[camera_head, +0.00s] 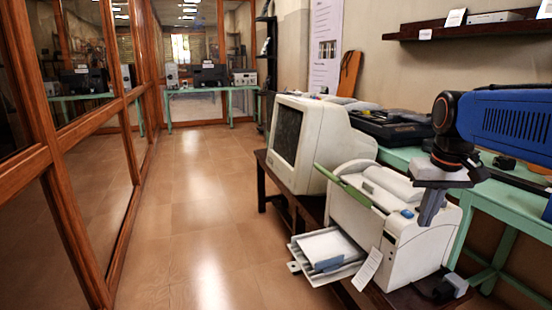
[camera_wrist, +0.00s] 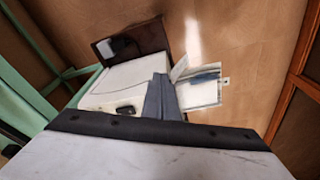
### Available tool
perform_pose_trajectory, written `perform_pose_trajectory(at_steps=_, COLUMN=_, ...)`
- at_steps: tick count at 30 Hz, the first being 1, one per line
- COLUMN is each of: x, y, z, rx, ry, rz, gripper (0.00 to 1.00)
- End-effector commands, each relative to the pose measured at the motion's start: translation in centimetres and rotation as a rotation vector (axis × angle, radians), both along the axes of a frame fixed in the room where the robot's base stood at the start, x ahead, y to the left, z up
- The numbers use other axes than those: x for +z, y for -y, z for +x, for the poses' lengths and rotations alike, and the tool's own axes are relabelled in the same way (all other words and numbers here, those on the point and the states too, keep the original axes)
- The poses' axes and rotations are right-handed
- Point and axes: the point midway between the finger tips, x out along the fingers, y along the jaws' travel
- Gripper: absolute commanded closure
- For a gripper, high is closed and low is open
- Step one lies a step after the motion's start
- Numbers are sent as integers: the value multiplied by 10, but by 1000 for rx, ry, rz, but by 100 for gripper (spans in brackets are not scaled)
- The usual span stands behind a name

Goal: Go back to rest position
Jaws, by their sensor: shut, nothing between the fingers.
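My gripper (camera_head: 431,208) hangs at the right in the head view, pointing down in front of or just above the right end of a white printer (camera_head: 398,243). I cannot tell whether it touches the printer. In the wrist view my gripper (camera_wrist: 161,80) shows its grey fingers close together, with nothing between them. The printer (camera_wrist: 100,94) lies beyond the fingers in that view, and its paper tray (camera_wrist: 203,92) shows to their right. My blue and black arm reaches in from the right edge of the head view.
An old white monitor (camera_head: 322,150) stands left of the printer on a dark low bench (camera_head: 277,180). A green table (camera_head: 495,195) runs behind. A wood-framed glass wall (camera_head: 60,190) borders the left. The tiled floor (camera_head: 195,220) between is clear.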

Motion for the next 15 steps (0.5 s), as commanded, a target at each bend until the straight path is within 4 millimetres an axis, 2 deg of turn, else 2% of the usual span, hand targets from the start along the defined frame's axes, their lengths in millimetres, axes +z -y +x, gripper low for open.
perform_pose_trajectory(at_steps=1, x=-6, y=-8, z=-15, rx=9, ry=17, rz=-2, gripper=100)
perform_pose_trajectory(at_steps=3, x=-16, y=-16, z=-33, rx=19, ry=40, rz=-4, gripper=100)
perform_pose_trajectory(at_steps=8, x=-42, y=-33, z=-71, rx=42, ry=92, rz=-6, gripper=100)
perform_pose_trajectory(at_steps=15, x=-89, y=-52, z=-126, rx=75, ry=167, rz=-5, gripper=100)
